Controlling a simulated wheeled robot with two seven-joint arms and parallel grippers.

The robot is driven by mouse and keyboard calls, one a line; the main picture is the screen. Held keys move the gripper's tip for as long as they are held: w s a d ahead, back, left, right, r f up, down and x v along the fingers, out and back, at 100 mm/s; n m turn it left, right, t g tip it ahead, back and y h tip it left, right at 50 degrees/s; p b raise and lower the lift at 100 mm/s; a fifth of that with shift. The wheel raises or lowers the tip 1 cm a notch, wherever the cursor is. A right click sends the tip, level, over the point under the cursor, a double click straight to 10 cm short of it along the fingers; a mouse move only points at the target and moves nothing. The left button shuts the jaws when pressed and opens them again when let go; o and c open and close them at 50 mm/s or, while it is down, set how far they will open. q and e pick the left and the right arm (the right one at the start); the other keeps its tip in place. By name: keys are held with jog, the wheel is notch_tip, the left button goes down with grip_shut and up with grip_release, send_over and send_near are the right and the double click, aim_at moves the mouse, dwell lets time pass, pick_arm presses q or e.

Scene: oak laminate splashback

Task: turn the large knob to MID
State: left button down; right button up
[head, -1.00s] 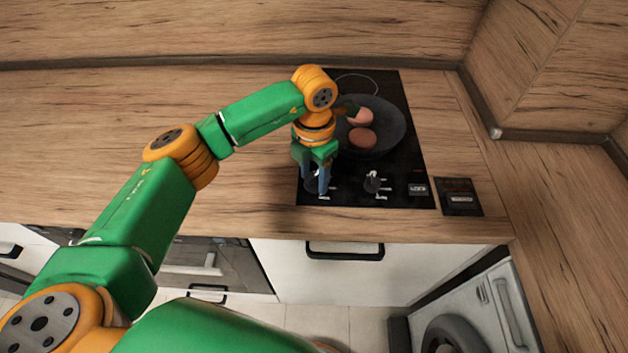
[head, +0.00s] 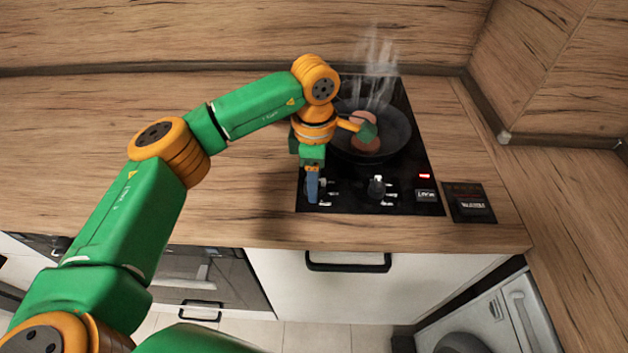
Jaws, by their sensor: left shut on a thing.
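The black cooktop (head: 345,200) has two knobs along its front edge. My left gripper (head: 313,198) points down at the left knob (head: 323,185) and is shut on it. The fingers hide most of this knob, so I cannot read its pointer. The other knob (head: 377,187) stands free to the right, with small white marks around it. The marks are too small to read. My right gripper is not in view.
A dark pan (head: 398,140) with round brown food (head: 364,143) sits behind the knobs, steam rising from it. A red light (head: 424,176) glows at the cooktop's right. A small dark panel (head: 470,203) lies beside it. The counter (head: 250,185) left is clear.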

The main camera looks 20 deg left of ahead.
pick_arm(q)
jog(key=shift+m, duration=0.6)
jog(key=shift+c, duration=1.3)
grip_release()
jog(key=shift+d, duration=0.1)
notch_tip(320, 180, up, 6)
jog(key=shift+r+b, duration=0.25)
jog(key=shift+b, duration=0.3)
jog(key=shift+r, duration=0.35)
